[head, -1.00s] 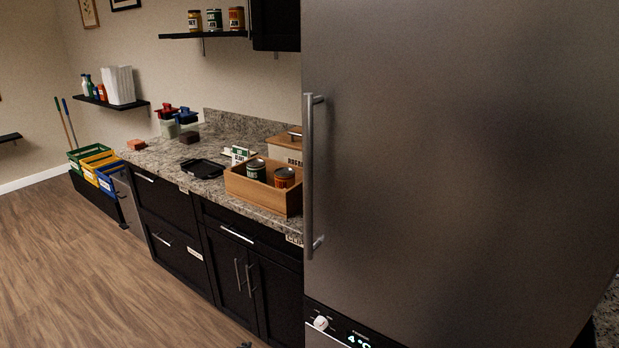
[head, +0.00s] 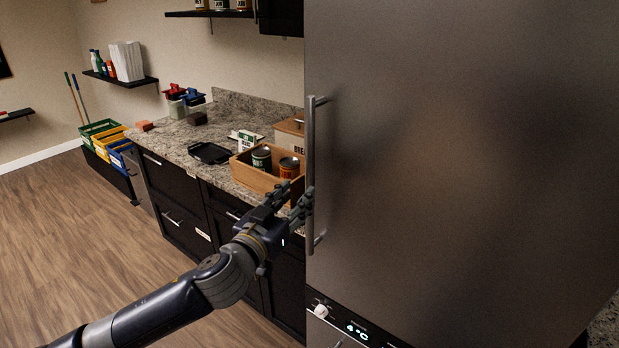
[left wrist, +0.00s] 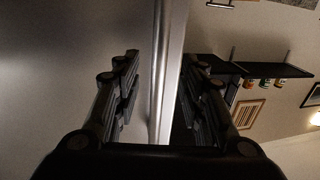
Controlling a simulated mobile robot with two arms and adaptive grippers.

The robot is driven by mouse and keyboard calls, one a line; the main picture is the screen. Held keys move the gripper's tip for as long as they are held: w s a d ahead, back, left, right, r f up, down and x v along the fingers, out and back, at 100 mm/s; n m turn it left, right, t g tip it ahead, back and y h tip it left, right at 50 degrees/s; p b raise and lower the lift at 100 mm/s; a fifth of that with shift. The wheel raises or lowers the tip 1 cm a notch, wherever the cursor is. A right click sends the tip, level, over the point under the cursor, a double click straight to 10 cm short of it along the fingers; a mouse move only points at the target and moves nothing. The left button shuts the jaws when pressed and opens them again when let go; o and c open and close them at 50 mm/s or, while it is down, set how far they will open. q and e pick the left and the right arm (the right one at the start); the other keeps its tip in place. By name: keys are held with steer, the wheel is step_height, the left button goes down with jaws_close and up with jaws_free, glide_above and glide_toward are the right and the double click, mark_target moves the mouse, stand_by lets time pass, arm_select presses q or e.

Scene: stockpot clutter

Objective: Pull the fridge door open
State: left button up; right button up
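The fridge door (head: 450,150) is a large grey steel panel filling the right of the head view, and it looks closed. Its long vertical bar handle (head: 310,140) runs along the door's left edge. My left gripper (head: 304,200) is at the lower half of the handle. In the left wrist view the handle (left wrist: 166,70) passes between the two spread fingers of the left gripper (left wrist: 160,100), with gaps visible on both sides. The left gripper is open around the handle. My right gripper is not in view.
A granite counter (head: 180,145) left of the fridge holds a wooden crate (head: 252,178) with cans and a black tray (head: 209,152). Dark cabinets (head: 180,205) stand below. A control panel (head: 350,328) reading 4°C sits under the door. The wooden floor (head: 60,230) at left is clear.

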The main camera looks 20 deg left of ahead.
mark_target(307, 184)
arm_select(q)
steer(key=w, duration=0.2)
steer(key=w+p, duration=0.1)
steer(key=w, duration=0.1)
steer(key=w+d, duration=0.1)
steer(key=w, duration=0.1)
steer(key=shift+w+p, duration=0.1)
steer(key=shift+p, duration=0.3)
steer(key=shift+w+d, duration=0.1)
steer(key=shift+w, duration=0.5)
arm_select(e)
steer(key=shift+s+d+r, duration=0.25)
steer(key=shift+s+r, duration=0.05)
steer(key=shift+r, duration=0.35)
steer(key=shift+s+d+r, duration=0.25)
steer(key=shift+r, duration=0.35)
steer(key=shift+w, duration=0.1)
arm_select(q)
jaws_close()
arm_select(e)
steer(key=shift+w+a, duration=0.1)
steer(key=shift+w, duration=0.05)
